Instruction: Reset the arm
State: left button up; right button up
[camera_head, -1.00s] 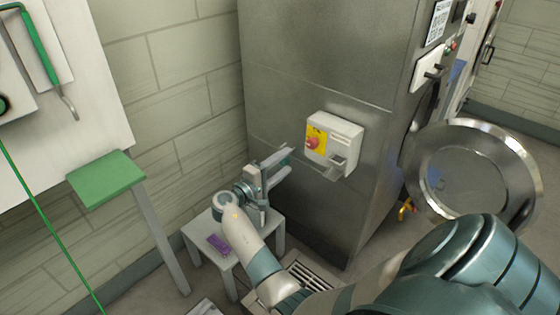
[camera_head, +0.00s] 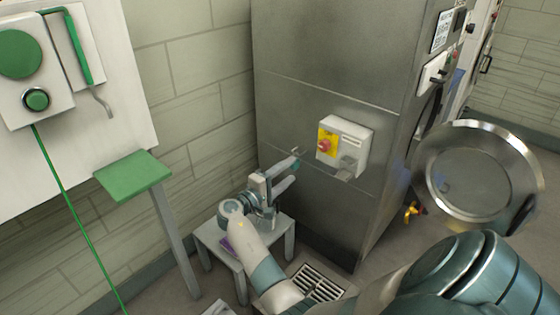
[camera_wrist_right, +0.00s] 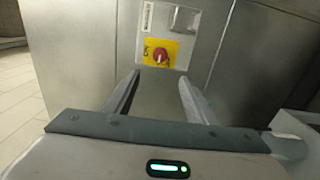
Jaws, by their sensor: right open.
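My right gripper (camera_head: 287,175) is open and empty in the head view. It is in front of the steel cabinet, a little below and left of the switch box, and appears apart from it. In the right wrist view the two fingers (camera_wrist_right: 155,98) are spread, with nothing between them but the cabinet face. The white switch box (camera_head: 346,146) has a red knob on a yellow plate (camera_head: 327,145). The yellow plate with the red knob also shows beyond the fingertips in the right wrist view (camera_wrist_right: 161,51). My left gripper is not in view.
The tall steel cabinet (camera_head: 335,60) is close. A round steel door (camera_head: 478,170) stands open at right. A green shelf (camera_head: 133,174) juts out at left. A floor grate (camera_head: 318,283) lies below.

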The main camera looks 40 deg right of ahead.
jog(key=s+a+f+n+t+y, duration=0.25)
jog(key=a+f, duration=0.25)
jog(key=f, duration=0.5)
jog(key=s+a+f+n+t+y, duration=0.1)
jog(key=a+f+y, duration=0.35)
jog(key=f, duration=0.65)
jog(key=s+a+f+n+t+y, duration=0.1)
jog(key=s+a+f+y, duration=0.3)
jog(key=f, duration=0.6)
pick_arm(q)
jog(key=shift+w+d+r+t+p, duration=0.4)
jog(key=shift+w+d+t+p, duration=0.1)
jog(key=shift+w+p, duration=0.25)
pick_arm(e)
jog(key=s+a+f+m+y, duration=0.2)
jog(key=s+a+f+y, duration=0.2)
jog(key=s+a+f, duration=0.5)
jog(key=s+a+f+m+y, duration=0.1)
jog(key=s+a+f+y, duration=0.3)
jog(key=s+a+f, duration=0.5)
jog(key=s+a+g, duration=0.1)
jog(key=s+a, duration=0.4)
jog(key=s, duration=0.2)
jog(key=shift+s+m, duration=0.2)
jog(key=shift+m, duration=0.15)
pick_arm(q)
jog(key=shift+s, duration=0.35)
